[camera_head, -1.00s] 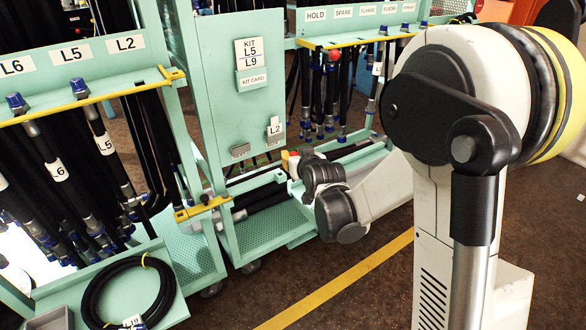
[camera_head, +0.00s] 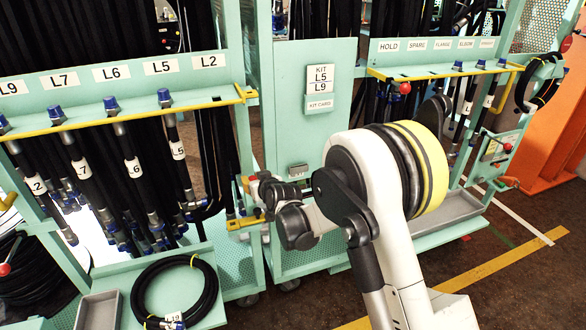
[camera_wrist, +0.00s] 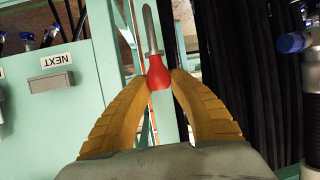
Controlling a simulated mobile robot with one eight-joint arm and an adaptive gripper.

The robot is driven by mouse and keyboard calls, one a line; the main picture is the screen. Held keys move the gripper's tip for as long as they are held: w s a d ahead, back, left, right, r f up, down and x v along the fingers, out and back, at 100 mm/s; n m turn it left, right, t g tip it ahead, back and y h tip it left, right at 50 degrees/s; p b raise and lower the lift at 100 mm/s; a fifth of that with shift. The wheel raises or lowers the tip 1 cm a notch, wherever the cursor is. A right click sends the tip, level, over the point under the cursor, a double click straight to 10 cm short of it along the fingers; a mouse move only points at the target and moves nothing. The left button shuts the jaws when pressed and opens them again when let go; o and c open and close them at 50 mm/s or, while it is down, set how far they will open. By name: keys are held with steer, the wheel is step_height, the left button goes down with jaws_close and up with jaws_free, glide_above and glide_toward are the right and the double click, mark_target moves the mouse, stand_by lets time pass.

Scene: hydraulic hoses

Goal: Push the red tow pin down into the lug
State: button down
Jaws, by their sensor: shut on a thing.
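In the wrist view my gripper (camera_wrist: 159,82) has its two yellow-orange fingers closed on the red head of the tow pin (camera_wrist: 158,72). The pin's grey shaft (camera_wrist: 151,28) sticks out beyond the fingertips, clear along the part I see. In the head view my gripper (camera_head: 250,186) is small and partly covered by my wrist. It is just above a yellow bracket (camera_head: 246,223) at the junction of the two green racks, probably the lug. I cannot tell whether the pin tip is over or in the lug's hole.
A green hose rack (camera_head: 150,110) stands left, with hoses hanging from it. A green kit panel (camera_head: 318,120) stands behind my arm. A coiled hose (camera_head: 175,292) lies on a tray at front left. Open floor (camera_head: 290,308) shows at the front.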

steer(key=a+f, duration=0.2)
steer(key=a, duration=0.2)
steer(key=a+f+n+y, duration=0.1)
steer(key=a+f, duration=0.1)
steer(key=a, duration=0.3)
steer(key=shift+s+f+g+y, duration=0.15)
steer(key=shift+f+g+y, duration=0.1)
steer(key=shift+g+y, duration=0.05)
step_height(320, 180, down, 11)
steer(key=b, duration=0.2)
steer(key=shift+r+b, duration=0.15)
steer(key=shift+b, duration=0.15)
stand_by(1.3)
stand_by(0.3)
steer(key=c, duration=1.2)
jaws_free()
